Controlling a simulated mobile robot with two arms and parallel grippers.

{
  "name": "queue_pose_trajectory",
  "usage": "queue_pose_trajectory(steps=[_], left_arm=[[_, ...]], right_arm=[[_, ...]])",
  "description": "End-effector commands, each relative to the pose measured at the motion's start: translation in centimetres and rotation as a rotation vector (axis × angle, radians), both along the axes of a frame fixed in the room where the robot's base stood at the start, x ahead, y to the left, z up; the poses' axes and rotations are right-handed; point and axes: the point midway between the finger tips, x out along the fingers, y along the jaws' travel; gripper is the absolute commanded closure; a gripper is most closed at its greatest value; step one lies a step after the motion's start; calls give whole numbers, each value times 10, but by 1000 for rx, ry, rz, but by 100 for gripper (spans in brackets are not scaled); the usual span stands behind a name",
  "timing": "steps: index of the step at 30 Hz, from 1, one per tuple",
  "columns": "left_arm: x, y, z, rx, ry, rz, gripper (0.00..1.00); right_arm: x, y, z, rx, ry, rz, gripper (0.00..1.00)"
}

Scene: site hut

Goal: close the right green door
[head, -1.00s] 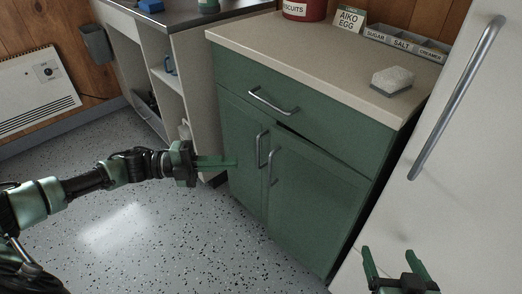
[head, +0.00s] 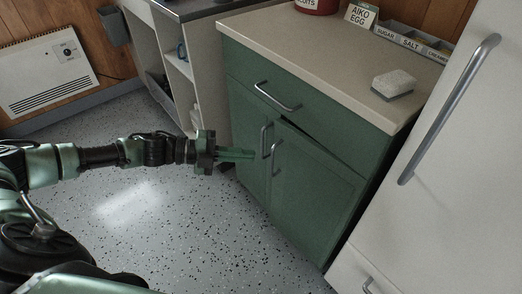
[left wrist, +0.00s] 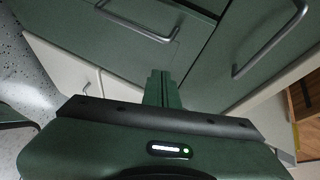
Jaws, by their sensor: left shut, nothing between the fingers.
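The green cabinet has a drawer (head: 300,112) above two doors. The right green door (head: 310,185) stands slightly ajar, with a dark gap along its top edge under the drawer. Its upright metal handle (head: 270,150) is beside the handle of the left green door (head: 250,140), which looks closed. My left gripper (head: 252,155) is shut and empty, its fingertips in front of the left door, just left of the handles. In the left wrist view, my shut fingers (left wrist: 160,78) point at green fronts with two metal handles; contact cannot be told. My right gripper is out of view.
A tall white unit (head: 440,140) with a long handle stands close at the cabinet's right. An open shelf unit (head: 185,85) is at its left. A sponge (head: 394,83) lies on the countertop (head: 310,50). The speckled floor (head: 190,230) in front is clear.

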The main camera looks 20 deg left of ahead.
Motion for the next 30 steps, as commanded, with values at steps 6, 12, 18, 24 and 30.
queue_pose_trajectory(steps=[6, 12, 18, 24, 30], left_arm=[[29, -23, -11, -1, -4, 0, 100], [46, -26, -17, -1, -1, 0, 100], [49, -27, -18, 0, 0, 0, 100], [49, -27, -18, 0, 0, 0, 100], [72, -30, -17, -2, -5, -1, 100]], right_arm=[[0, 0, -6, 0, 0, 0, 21], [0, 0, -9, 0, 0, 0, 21], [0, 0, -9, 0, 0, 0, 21], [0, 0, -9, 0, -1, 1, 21], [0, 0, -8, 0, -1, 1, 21]])
